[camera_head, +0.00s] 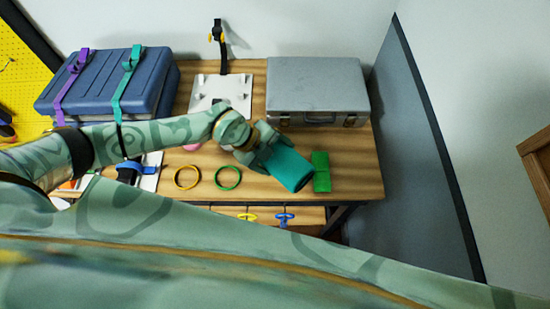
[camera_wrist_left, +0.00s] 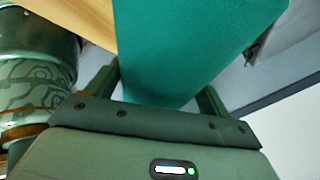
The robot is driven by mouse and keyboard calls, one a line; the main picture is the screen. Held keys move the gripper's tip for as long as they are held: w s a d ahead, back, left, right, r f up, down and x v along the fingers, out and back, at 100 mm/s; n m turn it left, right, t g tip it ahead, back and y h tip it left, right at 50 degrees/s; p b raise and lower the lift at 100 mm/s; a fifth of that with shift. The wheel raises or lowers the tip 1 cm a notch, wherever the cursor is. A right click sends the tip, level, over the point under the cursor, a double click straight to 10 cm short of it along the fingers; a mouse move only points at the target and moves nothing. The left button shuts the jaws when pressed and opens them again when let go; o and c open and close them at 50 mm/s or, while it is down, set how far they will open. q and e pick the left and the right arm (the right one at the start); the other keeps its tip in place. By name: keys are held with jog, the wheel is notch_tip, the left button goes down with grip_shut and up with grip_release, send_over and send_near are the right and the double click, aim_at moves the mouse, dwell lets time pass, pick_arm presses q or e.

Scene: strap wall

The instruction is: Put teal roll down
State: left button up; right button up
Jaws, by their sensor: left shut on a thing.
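The teal roll (camera_head: 288,167) is a thick teal cylinder in the head view, held over the right part of the wooden table (camera_head: 262,193). My left gripper (camera_head: 270,152) is shut on its left end. In the left wrist view the teal roll (camera_wrist_left: 190,45) fills the top middle, between the two fingers of my left gripper (camera_wrist_left: 160,90). The roll lies tilted, its free end pointing to the lower right. I cannot tell whether it touches the table. My right gripper is not in view.
A green block (camera_head: 321,172) stands right beside the roll's free end. A grey case (camera_head: 317,88) is behind it. A yellow ring (camera_head: 187,186) and a green ring (camera_head: 228,186) lie to the left. A blue case (camera_head: 110,85) with straps stands at the back left.

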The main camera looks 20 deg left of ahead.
pick_arm(q)
jog(key=w+f, duration=0.1)
jog(key=w+a+f+b, duration=0.1)
jog(key=f, duration=0.1)
jog(key=shift+w, duration=0.1)
notch_tip(320, 180, down, 3)
jog(key=shift+w+f+b, duration=0.15)
jog(key=shift+b, duration=0.45)
jog(key=o, duration=1)
jog(key=p+v, duration=0.2)
jog(key=v, duration=0.9)
jog(key=shift+f, duration=0.1)
jog(key=shift+a+r, duration=0.4)
jog(key=shift+r, duration=0.15)
